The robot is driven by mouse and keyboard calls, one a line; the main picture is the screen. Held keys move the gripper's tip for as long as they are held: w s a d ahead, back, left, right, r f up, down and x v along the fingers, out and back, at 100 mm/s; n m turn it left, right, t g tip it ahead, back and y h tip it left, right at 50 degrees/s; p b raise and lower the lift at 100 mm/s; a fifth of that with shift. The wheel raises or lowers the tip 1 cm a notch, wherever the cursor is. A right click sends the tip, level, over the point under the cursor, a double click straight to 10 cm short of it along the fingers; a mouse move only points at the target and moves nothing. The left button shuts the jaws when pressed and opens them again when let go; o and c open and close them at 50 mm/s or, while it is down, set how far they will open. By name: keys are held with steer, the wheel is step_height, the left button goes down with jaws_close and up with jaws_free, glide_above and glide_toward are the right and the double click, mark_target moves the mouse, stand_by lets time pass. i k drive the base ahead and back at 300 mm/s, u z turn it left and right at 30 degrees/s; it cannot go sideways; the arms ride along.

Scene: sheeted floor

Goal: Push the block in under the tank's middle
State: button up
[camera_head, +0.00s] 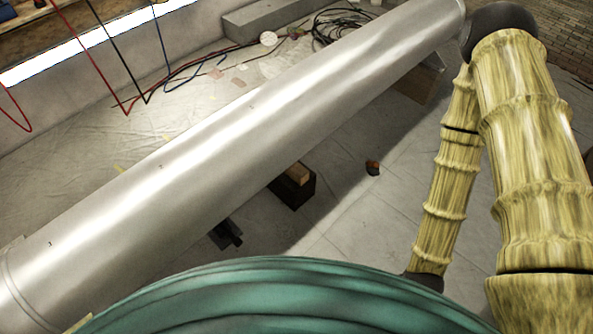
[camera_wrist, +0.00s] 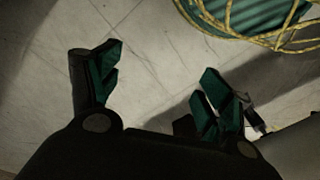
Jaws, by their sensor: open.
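The tank (camera_head: 240,120) is a long silver cylinder lying diagonally across the head view. A dark block (camera_head: 294,192) with a wooden-coloured top piece (camera_head: 298,172) sits at the near side of its middle; the tank hides its far part, so I cannot tell how far under it reaches. My gripper (camera_wrist: 158,88) is open in the wrist view, its green-padded fingers wide apart over pale floor, with nothing seen between them. In the head view my gripper is hidden behind my green body. A grey curved surface at the wrist view's lower right may be the tank.
A dark support-like piece (camera_head: 226,235) stands near the tank's left part, and a brown support (camera_head: 413,86) near its far end. A small dark and orange item (camera_head: 372,168) lies on open floor right of the block. Cables (camera_head: 345,27) lie behind the tank.

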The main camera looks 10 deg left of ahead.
mark_target(299, 174)
steer(key=k, duration=0.6)
steer(key=z, duration=0.75)
steer(key=i, duration=1.4)
steer(key=u, duration=0.8)
